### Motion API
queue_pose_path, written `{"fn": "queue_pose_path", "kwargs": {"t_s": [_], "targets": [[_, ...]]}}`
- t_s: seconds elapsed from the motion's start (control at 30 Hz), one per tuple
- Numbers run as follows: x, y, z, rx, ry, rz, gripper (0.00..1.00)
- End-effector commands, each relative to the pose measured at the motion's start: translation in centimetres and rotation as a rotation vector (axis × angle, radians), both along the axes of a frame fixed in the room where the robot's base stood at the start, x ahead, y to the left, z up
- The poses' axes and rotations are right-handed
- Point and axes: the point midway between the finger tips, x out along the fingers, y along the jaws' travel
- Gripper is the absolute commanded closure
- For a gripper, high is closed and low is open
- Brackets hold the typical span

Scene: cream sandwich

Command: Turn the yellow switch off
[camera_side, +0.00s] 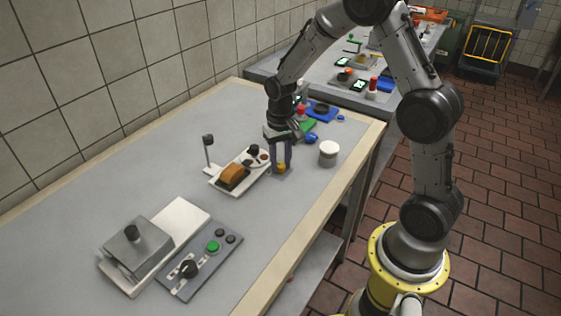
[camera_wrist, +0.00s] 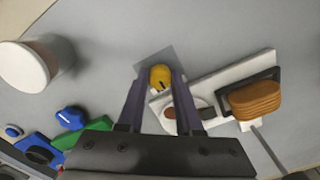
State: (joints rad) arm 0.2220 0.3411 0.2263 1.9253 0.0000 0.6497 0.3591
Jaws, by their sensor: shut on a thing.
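The yellow switch (camera_wrist: 160,76) is a round knob with a dark mark on its top, set on a small grey plate (camera_wrist: 150,65). In the side view the yellow switch (camera_side: 282,168) shows at the tips of my gripper, near the right end of the white board. My gripper (camera_wrist: 158,82) points down with one finger on each side of the knob and is shut on it. In the side view my gripper (camera_side: 281,166) partly covers the knob and its plate.
A white board (camera_side: 218,182) with brown bread (camera_side: 232,175) lies beside the gripper. A white-lidded jar (camera_side: 328,152) stands to the right. A blue knob (camera_wrist: 71,114) and green block (camera_wrist: 70,138) are close by. A metal press (camera_side: 135,250) and button panel (camera_side: 205,265) stand at the front left.

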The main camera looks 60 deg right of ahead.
Motion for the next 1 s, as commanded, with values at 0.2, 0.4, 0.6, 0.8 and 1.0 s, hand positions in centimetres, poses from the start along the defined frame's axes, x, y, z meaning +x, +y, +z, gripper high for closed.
{"fn": "queue_pose_path", "kwargs": {"t_s": [0.2,0.4,0.6,0.8,1.0], "targets": [[0.06,-0.05,0.18,-0.001,-0.003,0.196,1.00],[0.05,-0.07,0.21,-0.001,-0.003,0.347,1.00],[0.08,-0.09,0.22,-0.001,-0.003,0.453,1.00],[0.08,-0.09,0.24,-0.002,-0.003,0.511,1.00],[0.09,-0.08,0.27,-0.002,-0.003,0.532,1.00]]}}
